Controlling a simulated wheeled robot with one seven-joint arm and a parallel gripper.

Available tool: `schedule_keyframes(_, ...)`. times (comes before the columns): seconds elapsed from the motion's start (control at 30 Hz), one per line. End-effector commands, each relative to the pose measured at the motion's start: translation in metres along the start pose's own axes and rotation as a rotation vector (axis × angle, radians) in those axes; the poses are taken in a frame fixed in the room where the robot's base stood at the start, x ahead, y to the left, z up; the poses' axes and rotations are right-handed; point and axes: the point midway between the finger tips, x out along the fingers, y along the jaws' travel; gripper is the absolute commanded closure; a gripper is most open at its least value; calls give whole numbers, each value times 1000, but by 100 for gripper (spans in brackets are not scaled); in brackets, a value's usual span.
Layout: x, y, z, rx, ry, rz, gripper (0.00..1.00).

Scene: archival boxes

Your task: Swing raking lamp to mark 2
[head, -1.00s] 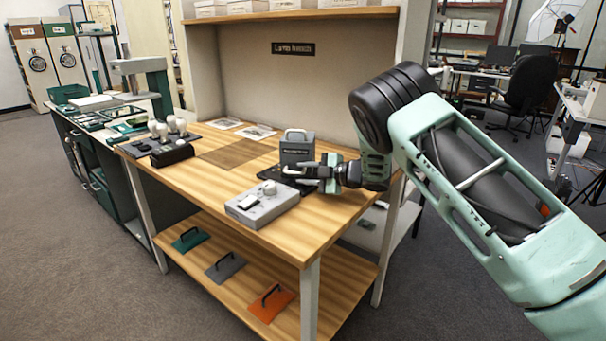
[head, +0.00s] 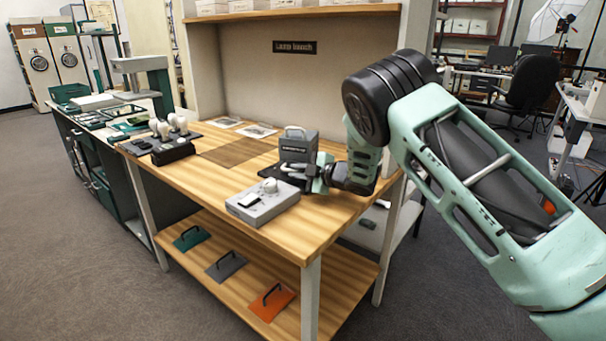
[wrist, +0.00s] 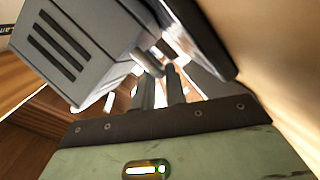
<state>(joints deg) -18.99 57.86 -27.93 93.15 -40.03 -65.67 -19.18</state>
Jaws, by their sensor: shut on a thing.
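The raking lamp appears to be the grey boxy unit (head: 297,148) with a top handle, on a dark base near the right end of the wooden bench (head: 335,212). My gripper (head: 294,172) is low at its front right. In the wrist view a grey vented housing (wrist: 68,52) with a dark panel (wrist: 203,38) fills the top. My gripper's two fingers (wrist: 161,90) are close together, shut on a small grey part just below that housing. The exact grip is partly hidden. I cannot make out any numbered mark.
A light grey control box (head: 262,204) with a knob stands in front of my gripper. A dark stand with white bulb-like pieces (head: 172,140) is at the bench's left. Flat sheets (head: 257,131) lie behind. The brown mat (head: 235,153) is clear. A wall panel stands behind the bench.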

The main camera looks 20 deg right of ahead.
Motion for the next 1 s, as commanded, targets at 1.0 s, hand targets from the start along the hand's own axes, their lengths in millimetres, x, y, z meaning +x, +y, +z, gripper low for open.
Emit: schedule_keyframes(1.0,-6,-2,-6,24,-80,46,68)
